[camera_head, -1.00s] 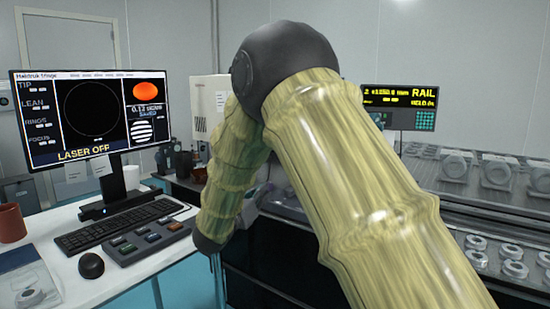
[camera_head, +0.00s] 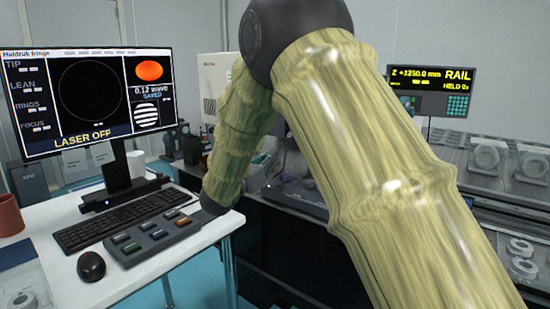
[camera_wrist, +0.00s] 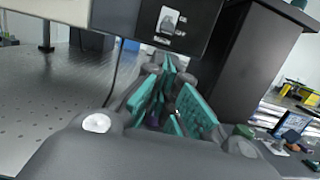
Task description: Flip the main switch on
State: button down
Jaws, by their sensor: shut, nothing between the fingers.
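In the wrist view a light switch plate with a small grey toggle (camera_wrist: 168,22) sits on the face of a dark box (camera_wrist: 206,18). Small labels beside and below the toggle are too blurred to read. My gripper (camera_wrist: 167,65) has teal finger pads, and its fingers are together with nothing between them. The fingertips are just below the switch plate in the picture; I cannot tell whether they touch the box. In the head view my arm crosses the middle, and neither the gripper nor the switch shows.
A monitor (camera_head: 95,100) reads "LASER OFF" above a keyboard (camera_head: 120,218) and a button pad (camera_head: 152,240) on a white desk (camera_head: 60,260). A rail display (camera_head: 432,90) stands at the right. The wrist view shows a perforated table (camera_wrist: 55,95) at left and a dark cabinet (camera_wrist: 245,60) at right.

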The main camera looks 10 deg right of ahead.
jog(key=x, duration=0.8)
jog(key=shift+d+b, duration=0.2)
jog(key=shift+b, duration=0.2)
jog(key=shift+s+a+r+g+y+p, duration=0.1)
jog(key=shift+a+r+g+y+p, duration=0.3)
jog(key=shift+g+y, duration=0.3)
jog(key=r+g+y+p, duration=0.1)
jog(key=y+p, duration=0.1)
jog(key=a+r+g+y+p, duration=0.1)
jog(key=g+y+p, duration=0.1)
jog(key=p, duration=0.1)
jog(key=s+r+g+y+p, duration=0.1)
jog(key=r+y+p, duration=0.1)
jog(key=p, duration=0.1)
jog(key=shift+a, duration=0.3)
jog(key=shift+s+r, duration=0.1)
jog(key=shift+r, duration=0.05)
jog(key=shift+d+r+p, duration=0.1)
jog(key=shift+r+p, duration=0.3)
jog(key=shift+r, duration=0.35)
